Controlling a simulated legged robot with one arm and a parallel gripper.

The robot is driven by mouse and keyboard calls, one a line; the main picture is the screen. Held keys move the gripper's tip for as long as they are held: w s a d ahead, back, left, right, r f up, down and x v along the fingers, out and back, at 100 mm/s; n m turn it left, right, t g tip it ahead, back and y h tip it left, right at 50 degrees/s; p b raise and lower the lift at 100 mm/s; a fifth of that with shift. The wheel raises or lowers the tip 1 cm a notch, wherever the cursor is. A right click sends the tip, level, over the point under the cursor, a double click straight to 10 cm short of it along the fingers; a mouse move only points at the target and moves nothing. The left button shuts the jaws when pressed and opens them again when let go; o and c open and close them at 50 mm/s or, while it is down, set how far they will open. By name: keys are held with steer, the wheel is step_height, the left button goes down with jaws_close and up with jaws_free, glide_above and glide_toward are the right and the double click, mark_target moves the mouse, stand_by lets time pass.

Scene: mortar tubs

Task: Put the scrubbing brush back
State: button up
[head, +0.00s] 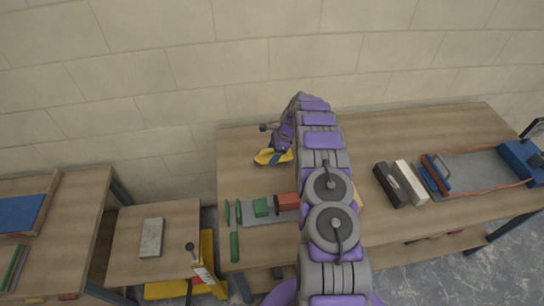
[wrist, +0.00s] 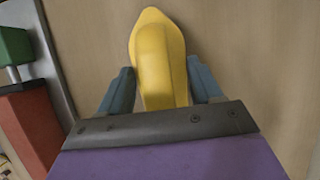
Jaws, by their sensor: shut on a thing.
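The scrubbing brush (head: 267,158) is a yellow, pointed, iron-shaped thing at the back left of the wooden workbench. My gripper (head: 280,150) is shut on it. In the wrist view, the brush (wrist: 160,60) lies between the two blue-grey fingers of my gripper (wrist: 161,82), with its pointed end facing away. Its underside and any bristles are hidden. Bare wood shows around it; I cannot tell whether it touches the bench top.
The workbench (head: 400,135) has a clear back right. Green tools (head: 234,232) and a red block (head: 287,201) are near its front left. Black (head: 391,185) and white (head: 410,182) boxes stand right of my arm. A lower table (head: 180,218) holds a grey block (head: 151,237).

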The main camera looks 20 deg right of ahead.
steer(key=shift+f, duration=0.6)
steer(key=shift+a, duration=0.2)
steer(key=shift+a, duration=0.15)
steer(key=o, duration=1)
steer(key=shift+d+f, duration=0.1)
steer(key=shift+d, duration=0.1)
